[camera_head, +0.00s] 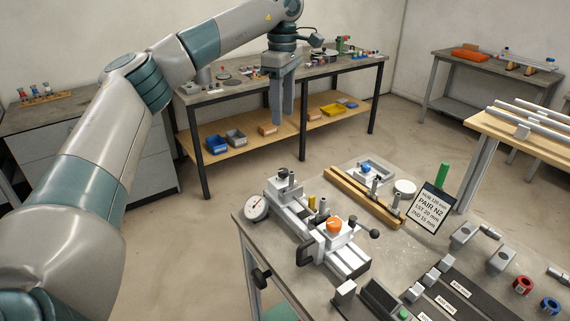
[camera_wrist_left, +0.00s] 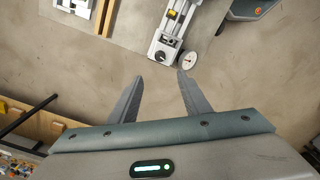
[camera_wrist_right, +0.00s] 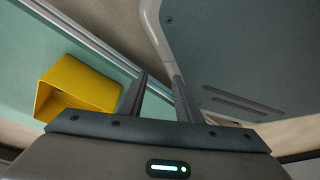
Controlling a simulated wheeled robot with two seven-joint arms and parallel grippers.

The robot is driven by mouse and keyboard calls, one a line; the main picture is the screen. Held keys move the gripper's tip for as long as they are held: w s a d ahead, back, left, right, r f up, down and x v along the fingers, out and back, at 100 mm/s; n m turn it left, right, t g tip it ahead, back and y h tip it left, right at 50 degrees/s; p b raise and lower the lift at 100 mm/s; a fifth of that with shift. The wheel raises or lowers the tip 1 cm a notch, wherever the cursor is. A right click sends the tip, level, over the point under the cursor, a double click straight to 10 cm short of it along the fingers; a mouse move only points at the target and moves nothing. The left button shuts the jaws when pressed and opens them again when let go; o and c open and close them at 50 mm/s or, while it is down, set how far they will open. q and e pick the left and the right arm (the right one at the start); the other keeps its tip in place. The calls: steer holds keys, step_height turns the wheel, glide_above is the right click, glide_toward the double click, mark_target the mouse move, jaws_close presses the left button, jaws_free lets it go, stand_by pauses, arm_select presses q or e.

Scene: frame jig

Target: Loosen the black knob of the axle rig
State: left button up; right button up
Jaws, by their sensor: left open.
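The axle rig (camera_head: 313,230) is a long silver-white fixture on the near table, with an orange cap (camera_head: 334,226) and a dial gauge (camera_head: 257,208). A black knob (camera_head: 283,172) tops its far end block; a dark round knob (camera_wrist_left: 162,57) also shows at that end in the left wrist view. Another black ball handle (camera_head: 375,233) sticks out at its near right. My left gripper (camera_head: 282,120) is open and empty, pointing down beyond the rig, apart from it. My right gripper (camera_wrist_right: 160,77) is open and empty in the right wrist view, out of the head view.
A wooden rail (camera_head: 362,195) and a sign (camera_head: 427,208) stand right of the rig. Black labelled trays (camera_head: 455,290) and small parts fill the table's near right. A bench with bins (camera_head: 236,137) stands behind. A yellow bin (camera_wrist_right: 80,85) is near my right gripper.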

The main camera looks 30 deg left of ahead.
arm_select(q)
steer(key=shift+f, duration=0.15)
arm_select(e)
steer(key=shift+s, duration=0.1)
arm_select(q)
steer(key=p, duration=0.2)
glide_above(283, 170)
step_height(283, 170, down, 6)
step_height(283, 170, down, 5)
steer(key=shift+f+p, duration=0.2)
steer(key=shift+p, duration=0.35)
step_height(283, 170, down, 5)
steer(key=shift+r+p, duration=0.1)
steer(key=shift+p, duration=0.5)
steer(key=shift+f, duration=0.5)
arm_select(e)
steer(key=s+d+r+g, duration=0.1)
steer(key=s+d, duration=0.3)
steer(key=s, duration=0.6)
steer(key=shift+s+g+h, duration=0.2)
steer(key=shift+g+h, duration=0.2)
steer(key=shift+g, duration=0.5)
steer(key=shift+d, duration=0.1)
arm_select(q)
steer(key=c, duration=1)
